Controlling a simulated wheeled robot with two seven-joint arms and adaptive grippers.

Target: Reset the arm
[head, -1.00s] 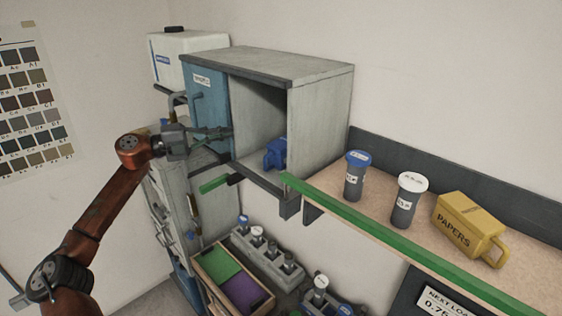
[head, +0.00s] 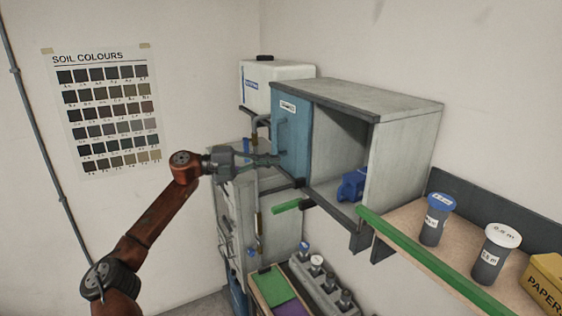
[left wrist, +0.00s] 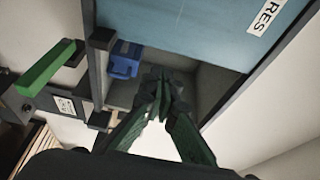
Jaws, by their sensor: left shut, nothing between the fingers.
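My left arm comes in from the left in the head view, with its left gripper (head: 268,160) at the blue sliding door (head: 291,135) of a grey wall cabinet (head: 395,98). The gripper is shut and empty; whether it touches the door cannot be told. In the left wrist view the closed fingers (left wrist: 162,88) point toward the cabinet opening, below the blue door (left wrist: 185,30). A blue object (head: 351,186) sits inside the open right part of the cabinet, and it also shows in the left wrist view (left wrist: 124,62). My right gripper is out of view.
A shelf with a green edge (head: 430,262) extends right of the cabinet, holding two lidded jars (head: 436,222) (head: 498,256) and a yellow papers box (head: 545,283). A crate with green and purple parts (head: 279,290) is below.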

